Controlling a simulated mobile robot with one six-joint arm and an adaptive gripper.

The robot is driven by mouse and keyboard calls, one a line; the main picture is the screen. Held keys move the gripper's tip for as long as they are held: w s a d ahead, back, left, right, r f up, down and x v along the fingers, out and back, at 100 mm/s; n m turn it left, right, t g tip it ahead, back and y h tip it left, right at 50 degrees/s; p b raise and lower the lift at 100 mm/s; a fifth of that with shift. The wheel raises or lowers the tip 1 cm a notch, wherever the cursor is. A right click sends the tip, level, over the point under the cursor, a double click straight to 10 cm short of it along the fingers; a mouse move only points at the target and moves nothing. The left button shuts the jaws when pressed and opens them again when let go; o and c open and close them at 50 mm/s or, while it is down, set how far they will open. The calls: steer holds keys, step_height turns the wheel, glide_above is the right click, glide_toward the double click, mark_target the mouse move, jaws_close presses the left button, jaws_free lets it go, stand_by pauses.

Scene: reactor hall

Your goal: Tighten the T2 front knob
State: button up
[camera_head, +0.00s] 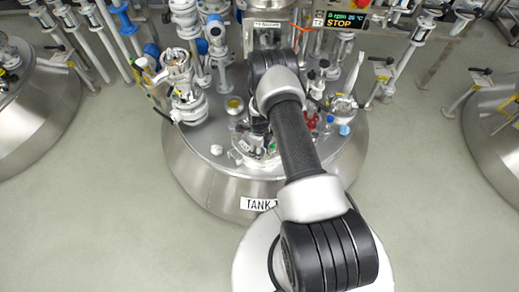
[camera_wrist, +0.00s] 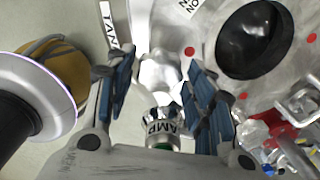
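In the wrist view a silver faceted knob (camera_wrist: 160,76) sits between the two blue-padded fingers of my gripper (camera_wrist: 160,88). The fingers are apart, with a gap at the left of the knob; the right finger is closer, and I cannot tell whether it touches. A metal cylinder with a partly hidden label reading "AMP" (camera_wrist: 162,128) and a green part are just below the knob. In the head view my arm reaches over the front of the middle steel tank (camera_head: 205,170), labelled "TANK T" with the rest hidden. My arm hides much of the gripper area there.
In the wrist view a dark round window (camera_wrist: 254,40) with red dots lies to the right, and a red clamp (camera_wrist: 275,130) lower right. A yellow-brown round part (camera_wrist: 58,68) is left. White valves (camera_head: 186,95) crowd the lid; a display (camera_head: 340,22) reads STOP. Floor beside the tank is clear.

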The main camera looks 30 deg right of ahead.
steer(key=shift+o, duration=1)
step_height(320, 180, up, 12)
